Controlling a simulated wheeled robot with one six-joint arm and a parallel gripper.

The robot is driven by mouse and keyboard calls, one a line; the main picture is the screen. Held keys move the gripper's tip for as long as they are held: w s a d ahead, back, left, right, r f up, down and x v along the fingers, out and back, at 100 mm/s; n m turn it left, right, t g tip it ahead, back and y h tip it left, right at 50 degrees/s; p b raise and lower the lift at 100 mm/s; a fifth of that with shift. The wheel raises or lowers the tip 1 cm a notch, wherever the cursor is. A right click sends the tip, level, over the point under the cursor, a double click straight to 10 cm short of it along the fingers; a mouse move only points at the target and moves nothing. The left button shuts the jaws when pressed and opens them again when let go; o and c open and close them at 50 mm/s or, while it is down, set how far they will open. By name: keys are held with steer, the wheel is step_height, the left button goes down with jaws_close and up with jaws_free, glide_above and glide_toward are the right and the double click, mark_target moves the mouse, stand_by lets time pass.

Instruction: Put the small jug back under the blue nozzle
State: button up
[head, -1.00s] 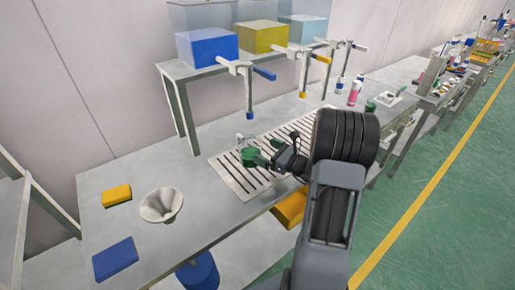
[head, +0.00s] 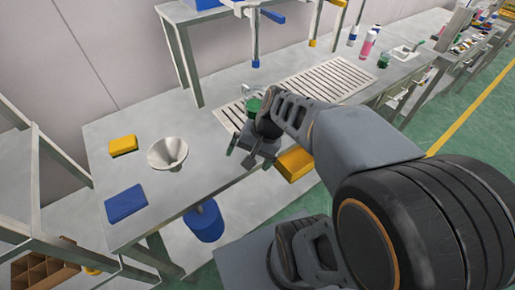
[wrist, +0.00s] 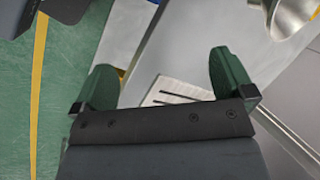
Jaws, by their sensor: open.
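The small jug (head: 249,91), clear with a handle, stands at the left end of the slatted grate (head: 340,82), partly hidden behind my gripper. The blue nozzle (head: 256,63) hangs above and behind that end of the grate, and the jug looks a little in front of it. My gripper (head: 243,125) is over the bench's front part, just in front of the jug, with its green fingers spread. In the wrist view my gripper (wrist: 165,78) is open with nothing between its fingers. The jug does not show there; part of the grate (wrist: 175,92) shows between the fingers.
A grey funnel (head: 167,153), a yellow block (head: 123,145) and a blue block (head: 126,203) lie on the left of the bench. A yellow nozzle (head: 312,43) hangs farther right. Bottles (head: 368,44) stand at the bench's far right. Bare bench lies between funnel and grate.

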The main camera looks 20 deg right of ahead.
steer(key=r+n+h, duration=0.1)
steer(key=n, duration=0.1)
steer(key=s+d+r+n+t+h, duration=0.1)
steer(key=n+h, duration=0.1)
steer(key=r+n+t+h, duration=0.1)
steer(key=n, duration=0.2)
steer(key=shift+s+d+h, duration=0.25)
steer(key=shift+s+h, duration=0.05)
stand_by(3.2)
